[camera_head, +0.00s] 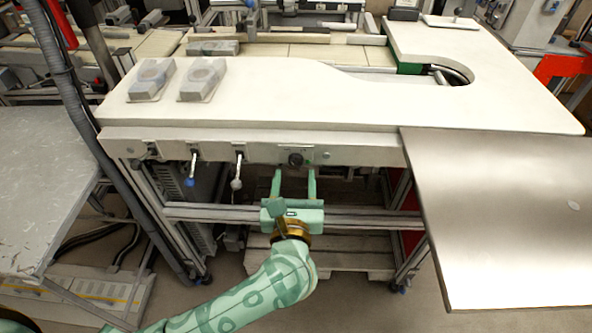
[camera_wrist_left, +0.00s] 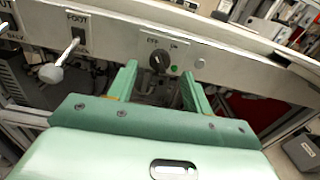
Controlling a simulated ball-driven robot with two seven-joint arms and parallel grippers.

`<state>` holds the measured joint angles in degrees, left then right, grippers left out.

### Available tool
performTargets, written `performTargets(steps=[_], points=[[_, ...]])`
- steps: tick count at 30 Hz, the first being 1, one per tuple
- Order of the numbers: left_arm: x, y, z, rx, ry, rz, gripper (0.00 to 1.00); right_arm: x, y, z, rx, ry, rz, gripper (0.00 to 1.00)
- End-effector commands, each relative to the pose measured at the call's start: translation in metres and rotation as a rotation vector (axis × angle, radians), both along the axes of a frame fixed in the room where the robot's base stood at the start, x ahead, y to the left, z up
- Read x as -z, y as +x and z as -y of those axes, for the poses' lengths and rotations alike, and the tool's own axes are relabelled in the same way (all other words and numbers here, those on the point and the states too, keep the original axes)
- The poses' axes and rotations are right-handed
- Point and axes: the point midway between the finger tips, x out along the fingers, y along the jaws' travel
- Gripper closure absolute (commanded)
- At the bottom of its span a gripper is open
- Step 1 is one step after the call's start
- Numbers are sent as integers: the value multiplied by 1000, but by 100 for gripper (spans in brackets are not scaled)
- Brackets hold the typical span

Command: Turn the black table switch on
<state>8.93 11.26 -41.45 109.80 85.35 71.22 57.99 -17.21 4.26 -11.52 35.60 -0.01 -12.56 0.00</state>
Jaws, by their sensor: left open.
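The black table switch (camera_head: 295,159) is a round knob on the front panel of the white table. It also shows in the left wrist view (camera_wrist_left: 159,62), on a light plate with a green dot (camera_wrist_left: 174,68) to its right. My left gripper (camera_head: 295,172) is open just in front of and slightly below the knob. In the left wrist view the two green fingers (camera_wrist_left: 159,78) stand on either side of the knob, apart from it as far as I can tell. My right gripper is out of view.
Several lever switches sit left of the knob, among them one with a white tip (camera_head: 237,184) and one with a blue tip (camera_head: 190,182). A metal sheet (camera_head: 500,220) juts out at the right. Two grey reel cases (camera_head: 203,80) lie on the white tabletop (camera_head: 300,95).

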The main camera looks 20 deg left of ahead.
Motion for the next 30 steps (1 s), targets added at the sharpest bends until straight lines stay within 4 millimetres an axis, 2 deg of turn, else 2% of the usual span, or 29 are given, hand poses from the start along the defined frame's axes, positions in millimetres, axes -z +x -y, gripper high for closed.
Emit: performTargets(steps=[3,6,16,17,21,22,30], points=[[1,18,-5,1,1,1,50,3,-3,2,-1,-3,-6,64],[0,27,-7,1,1,1,50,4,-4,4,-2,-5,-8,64],[0,31,-9,0,2,-1,50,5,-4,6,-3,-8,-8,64],[0,31,-9,0,2,-1,52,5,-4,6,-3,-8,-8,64],[0,31,-9,0,1,0,91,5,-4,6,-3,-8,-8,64],[0,31,-9,0,1,0,94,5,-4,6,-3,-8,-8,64],[-1,31,-9,0,18,-5,94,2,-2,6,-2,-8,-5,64]])
